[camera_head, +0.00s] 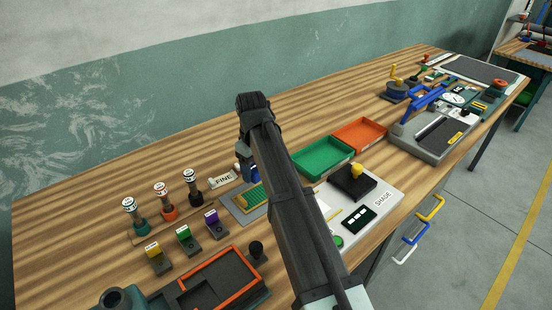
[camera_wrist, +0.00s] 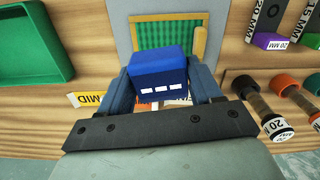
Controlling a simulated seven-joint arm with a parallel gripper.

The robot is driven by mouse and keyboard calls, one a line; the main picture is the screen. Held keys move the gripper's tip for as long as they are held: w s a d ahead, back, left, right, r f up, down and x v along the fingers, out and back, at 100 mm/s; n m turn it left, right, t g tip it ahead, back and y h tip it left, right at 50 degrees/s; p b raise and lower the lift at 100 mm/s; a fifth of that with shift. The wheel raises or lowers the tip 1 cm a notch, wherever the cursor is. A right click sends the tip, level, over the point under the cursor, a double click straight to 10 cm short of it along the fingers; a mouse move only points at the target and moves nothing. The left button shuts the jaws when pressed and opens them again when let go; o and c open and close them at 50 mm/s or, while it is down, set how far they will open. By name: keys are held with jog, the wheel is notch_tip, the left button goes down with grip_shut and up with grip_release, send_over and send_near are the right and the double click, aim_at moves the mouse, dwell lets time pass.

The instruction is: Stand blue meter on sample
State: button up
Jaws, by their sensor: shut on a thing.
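The blue meter (camera_wrist: 158,68), a dark blue block with white marks on its face, is held between the two fingers of my gripper (camera_wrist: 162,84) in the wrist view. The sample is a green netting piece (camera_wrist: 165,35) on a grey plate with a tan strip along one side. It lies beyond the meter in the wrist view, and the meter covers its near part. I cannot tell how high the meter is above it. In the head view the netting (camera_head: 246,199) shows left of my arm, which mostly hides my gripper and the meter.
A green tray (camera_head: 322,156) and an orange tray (camera_head: 360,134) stand right of my arm. A white SHADE board (camera_head: 384,199) carries a black block with a yellow knob (camera_head: 357,171). Knobbed posts (camera_head: 162,203) and coloured label blocks (camera_head: 184,238) stand left. A FINE tag (camera_head: 223,180) lies near the netting.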

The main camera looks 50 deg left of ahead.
aim_at(257, 195)
jog(key=shift+s+d+f+m, duration=0.2)
jog(key=shift+d+m, duration=0.1)
jog(key=shift+d, duration=0.1)
jog(key=shift+a+m, duration=0.1)
jog(key=shift+m, duration=0.4)
jog(key=shift+f, duration=0.1)
jog(key=shift+f, duration=3.05)
jog(key=shift+f, duration=0.3)
jog(key=o, duration=1.2)
